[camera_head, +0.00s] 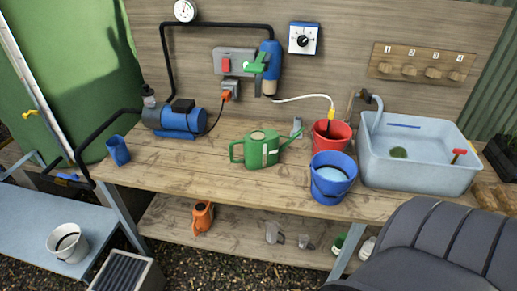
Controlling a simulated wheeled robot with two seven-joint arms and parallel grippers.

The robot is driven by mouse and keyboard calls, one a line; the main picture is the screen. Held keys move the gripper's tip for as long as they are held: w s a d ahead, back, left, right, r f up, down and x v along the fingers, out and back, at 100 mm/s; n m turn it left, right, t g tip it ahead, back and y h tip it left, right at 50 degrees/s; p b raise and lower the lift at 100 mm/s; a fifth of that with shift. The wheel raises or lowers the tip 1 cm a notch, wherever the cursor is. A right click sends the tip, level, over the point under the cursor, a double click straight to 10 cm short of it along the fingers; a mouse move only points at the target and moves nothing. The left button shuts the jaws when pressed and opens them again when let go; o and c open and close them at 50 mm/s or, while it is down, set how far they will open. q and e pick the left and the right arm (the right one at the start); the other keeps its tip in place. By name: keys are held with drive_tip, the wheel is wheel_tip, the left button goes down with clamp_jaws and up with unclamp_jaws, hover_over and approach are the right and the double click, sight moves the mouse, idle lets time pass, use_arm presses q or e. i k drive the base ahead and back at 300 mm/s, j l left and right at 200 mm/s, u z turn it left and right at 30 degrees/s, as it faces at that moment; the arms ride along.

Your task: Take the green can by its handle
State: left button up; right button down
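The green can (261,153) is a watering can standing upright on the wooden bench (180,165), near its middle. Its looped handle (234,152) points left and its long spout points up and to the right. A pale label shows on its front. Nothing touches the handle. Neither of my grippers is in view.
A red bucket (343,135) and a blue bucket (330,190) stand right of the can, near the spout. A grey-blue basin (420,175) is further right. A blue pump (175,122) and blue cup (118,152) stand left. Bench in front of the can is clear.

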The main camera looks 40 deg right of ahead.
sight(262, 150)
drive_tip(key=z, duration=1.25)
drive_tip(key=l+u, duration=0.75)
drive_tip(key=k+l+u, duration=0.1)
drive_tip(key=u, duration=0.25)
